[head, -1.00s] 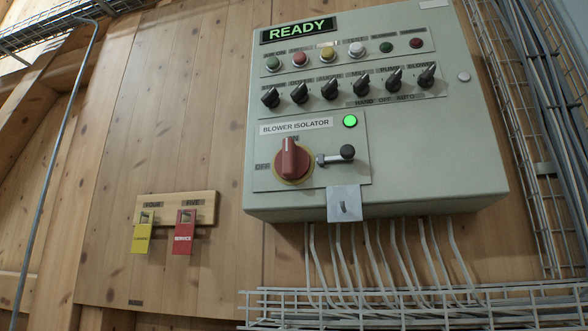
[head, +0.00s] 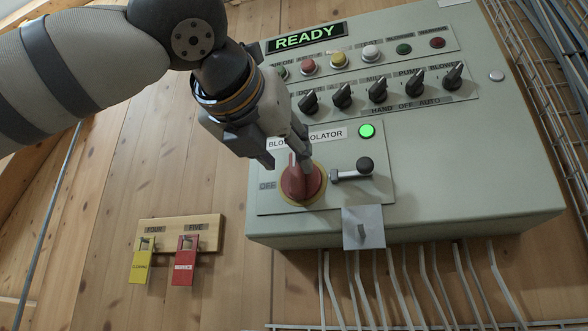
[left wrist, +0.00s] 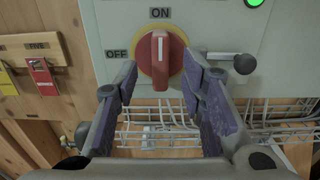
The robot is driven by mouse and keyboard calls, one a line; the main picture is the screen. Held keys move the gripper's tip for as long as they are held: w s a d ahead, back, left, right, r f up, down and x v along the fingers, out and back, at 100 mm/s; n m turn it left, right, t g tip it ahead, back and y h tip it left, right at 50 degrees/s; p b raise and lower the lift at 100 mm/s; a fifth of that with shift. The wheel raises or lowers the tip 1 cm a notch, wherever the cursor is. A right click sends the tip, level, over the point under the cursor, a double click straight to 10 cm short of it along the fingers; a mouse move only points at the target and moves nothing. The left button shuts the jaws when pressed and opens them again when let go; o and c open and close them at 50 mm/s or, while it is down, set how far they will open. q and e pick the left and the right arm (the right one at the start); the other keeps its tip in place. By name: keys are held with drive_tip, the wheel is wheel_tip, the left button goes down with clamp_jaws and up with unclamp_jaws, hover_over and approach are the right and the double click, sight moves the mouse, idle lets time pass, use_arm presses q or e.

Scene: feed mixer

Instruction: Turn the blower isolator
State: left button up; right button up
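The blower isolator is a red rotary knob (head: 301,184) on a yellow plate, low on the grey panel. It also shows in the left wrist view (left wrist: 160,58), its grip upright and its white line towards ON. OFF is at its left. My left gripper (head: 287,162) is open at the knob, partly covering the label. In the left wrist view its fingertips (left wrist: 160,76) lie either side of the knob's grip, with gaps; I see no contact. The green lamp (head: 367,131) above right is lit. My right gripper is not in view.
A lever with a black ball (head: 365,165) sticks out just right of the knob. A small metal plate (head: 362,228) hangs below it. Black selector switches (head: 378,90) sit above. Yellow (head: 143,261) and red (head: 184,261) tags hang on a board at lower left.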

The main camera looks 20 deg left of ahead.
sight(294, 167)
use_arm(q)
drive_tip(key=w, duration=0.4)
drive_tip(key=shift+w+d, duration=0.1)
drive_tip(key=shift+w, duration=0.1)
clamp_jaws()
